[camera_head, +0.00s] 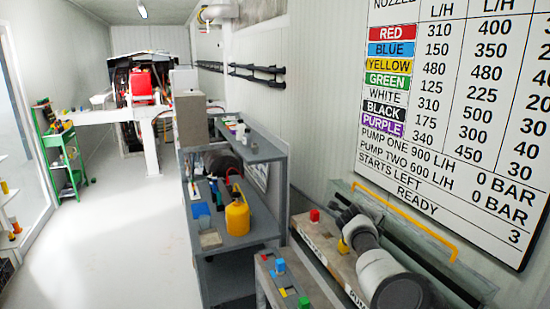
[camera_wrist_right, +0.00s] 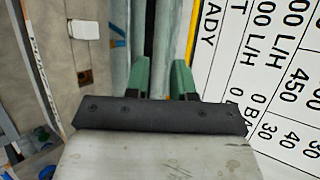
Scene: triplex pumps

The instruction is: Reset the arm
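My right gripper (camera_wrist_right: 161,76) has two green fingers standing apart, with nothing visible between them. A dark bar and a worn metal plate fill the near part of the right wrist view. In the head view, a white and black arm with a dark grey end reaches forward over the bench at lower right; the fingertips are not clear there. The big wall sign (camera_head: 455,120) lists nozzle colours and flow rates, with "READY" near its bottom. It also shows turned sideways in the right wrist view (camera_wrist_right: 275,75), right of the fingers. My left gripper is not in view.
A stone-coloured bench (camera_head: 325,246) with a red block (camera_head: 314,215) runs below the sign. A small table with coloured blocks (camera_head: 280,265) stands beside it. A grey shelf unit (camera_head: 240,240) holds a yellow jug (camera_head: 237,215). A green cart (camera_head: 62,140) is far left. The left floor is clear.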

